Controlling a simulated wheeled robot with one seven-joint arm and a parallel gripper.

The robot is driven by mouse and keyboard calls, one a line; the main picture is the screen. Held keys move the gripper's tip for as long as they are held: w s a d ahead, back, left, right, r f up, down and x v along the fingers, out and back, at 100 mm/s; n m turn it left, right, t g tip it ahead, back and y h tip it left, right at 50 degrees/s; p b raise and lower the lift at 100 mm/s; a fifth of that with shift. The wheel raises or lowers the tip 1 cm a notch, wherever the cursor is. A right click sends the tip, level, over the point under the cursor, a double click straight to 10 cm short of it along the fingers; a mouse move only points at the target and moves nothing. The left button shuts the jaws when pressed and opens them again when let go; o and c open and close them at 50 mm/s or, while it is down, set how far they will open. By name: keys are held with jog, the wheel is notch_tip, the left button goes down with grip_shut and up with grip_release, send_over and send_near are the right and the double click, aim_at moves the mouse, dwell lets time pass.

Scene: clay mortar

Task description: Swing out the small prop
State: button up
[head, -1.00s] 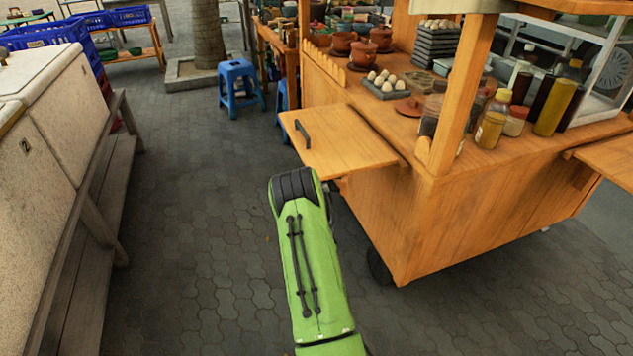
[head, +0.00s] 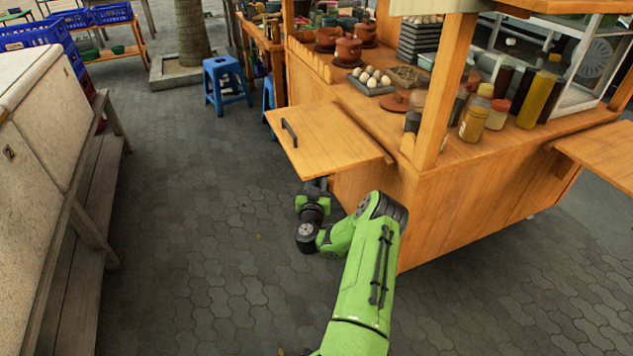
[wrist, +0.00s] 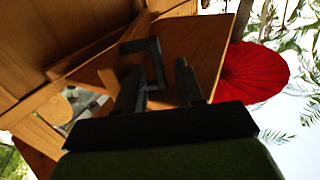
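The orange wooden side leaf (head: 335,145) of the cart stands out level, with a dark handle (head: 289,132) on its top. In the wrist view I look up at the leaf's underside (wrist: 208,38). A slim wooden piece beneath it, seemingly the small prop (wrist: 112,68), meets a dark C-shaped handle (wrist: 157,62). My gripper (wrist: 160,88) is open, one finger on each side of the handle's lower part; I cannot tell whether they touch it. In the head view my wrist (head: 313,205) is below the leaf's front edge, and the leaf hides the fingers.
The cart body (head: 450,210) stands close to the right of my arm. Its counter holds bottles, eggs (head: 372,76) and clay pots (head: 347,50). A blue stool (head: 226,82) is behind, and a stone-topped counter with a bench (head: 85,235) is left. The paving between is clear.

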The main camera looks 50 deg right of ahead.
jog(key=shift+d, duration=0.1)
grip_shut()
dwell(1.4)
